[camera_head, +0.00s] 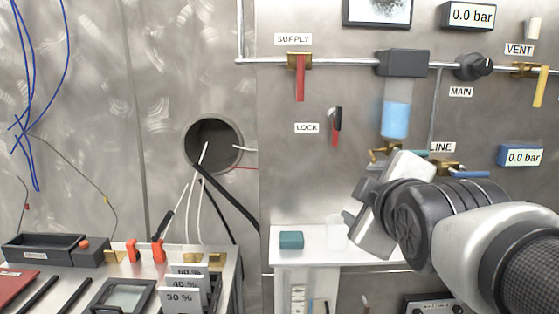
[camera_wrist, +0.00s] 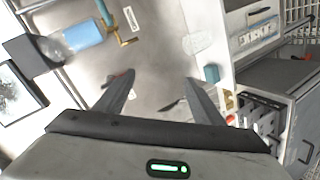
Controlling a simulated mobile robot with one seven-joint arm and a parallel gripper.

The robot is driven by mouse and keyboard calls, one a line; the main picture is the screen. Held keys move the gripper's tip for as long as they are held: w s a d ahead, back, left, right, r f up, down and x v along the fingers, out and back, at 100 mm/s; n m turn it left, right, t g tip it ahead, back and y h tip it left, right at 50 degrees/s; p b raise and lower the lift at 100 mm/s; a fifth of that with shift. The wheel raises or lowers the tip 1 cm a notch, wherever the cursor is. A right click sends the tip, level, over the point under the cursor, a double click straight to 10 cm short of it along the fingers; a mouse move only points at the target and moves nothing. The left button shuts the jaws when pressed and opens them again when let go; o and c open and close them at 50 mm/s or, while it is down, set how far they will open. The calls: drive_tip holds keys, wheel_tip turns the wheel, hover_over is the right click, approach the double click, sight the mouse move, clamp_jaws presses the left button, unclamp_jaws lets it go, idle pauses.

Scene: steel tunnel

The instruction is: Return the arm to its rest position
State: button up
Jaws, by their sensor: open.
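My gripper (camera_head: 352,222) is at the right of the head view, in front of the steel wall panel and by the white shelf (camera_head: 345,247). In the wrist view its two dark fingers (camera_wrist: 161,76) stand well apart with nothing between them. My arm reaches in from the right edge and hides part of the panel and shelf. A teal block (camera_head: 291,240) sits on the shelf left of my gripper; it also shows in the wrist view (camera_wrist: 211,73). A pale, translucent cup (camera_head: 335,232) stands on the shelf, close beside my gripper in the picture; I cannot tell whether they touch.
Above my gripper hangs a blue-filled bowl (camera_head: 396,112) on the pipe. A red supply handle (camera_head: 300,78), red lock lever (camera_head: 335,130) and yellow vent handle (camera_head: 540,88) stick out. A cluttered bench (camera_head: 228,288) is left; cables leave a round wall hole (camera_head: 212,142).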

drive_tip(key=s+f+m+g, duration=0.9)
drive_tip(key=s+f+m, duration=0.3)
drive_tip(key=s+f, duration=0.25)
wheel_tip(320, 180, up, 26)
drive_tip(key=p, duration=2.5)
drive_tip(key=shift+a+f+t, duration=0.15)
drive_tip(key=shift+a+t, duration=0.15)
drive_tip(key=shift+a, duration=0.05)
